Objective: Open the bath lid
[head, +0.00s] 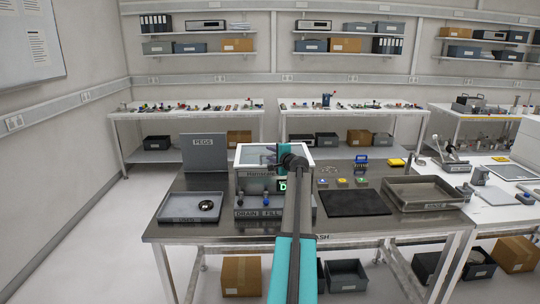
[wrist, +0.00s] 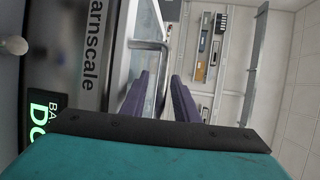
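The bath (head: 262,183) is a box on the steel bench with "Harnscale" on its front and a green-lit display, partly hidden by my arm. Its lid (head: 246,158) lies flat and closed on top, pale-framed with a grey pane. In the wrist view the bath's front (wrist: 92,45) shows sideways, with the lid's edge (wrist: 148,22) beside it. A bent silver handle (wrist: 150,44) stands off the lid. My gripper (wrist: 160,98) is open, its two purple fingers apart. The handle shows ahead of and between them; I cannot tell whether they touch. My gripper also shows over the lid in the head view (head: 279,156).
Drain and fill valves (head: 252,199) are in front. A black mat (head: 352,203) and a steel basin (head: 440,206) lie to the right.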

